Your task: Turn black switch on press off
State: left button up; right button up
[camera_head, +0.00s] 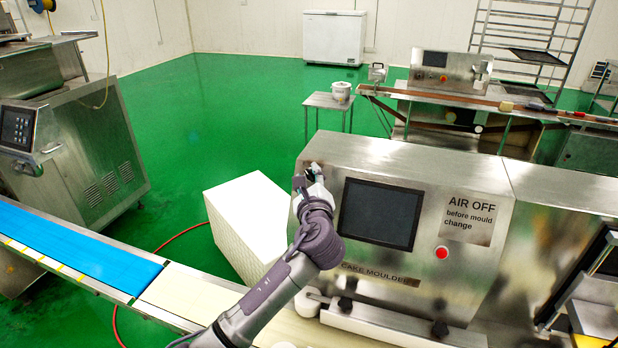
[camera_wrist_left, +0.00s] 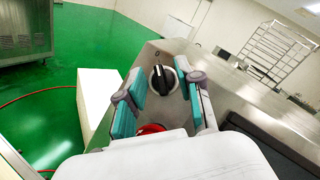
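The press is a steel machine (camera_head: 470,190) labelled as a cake moulder, with a dark screen (camera_head: 380,213) on its front. My left gripper (camera_head: 308,182) is at the left end of the machine's front panel in the head view. In the left wrist view, the black switch (camera_wrist_left: 162,79) is a rotary knob on the steel panel. The fingers of my left gripper (camera_wrist_left: 161,86) are apart, one on each side of the switch, with visible gaps. The switch is hidden behind my gripper in the head view. My right gripper is not in view.
A red part (camera_wrist_left: 151,129) sits below the switch, partly hidden by my gripper. A red button (camera_head: 441,253) is right of the screen. A white block (camera_head: 250,225) stands left of the machine. A conveyor with a blue belt (camera_head: 70,245) runs along the left.

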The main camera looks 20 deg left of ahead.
pick_arm(q)
jog(key=v, duration=1.2)
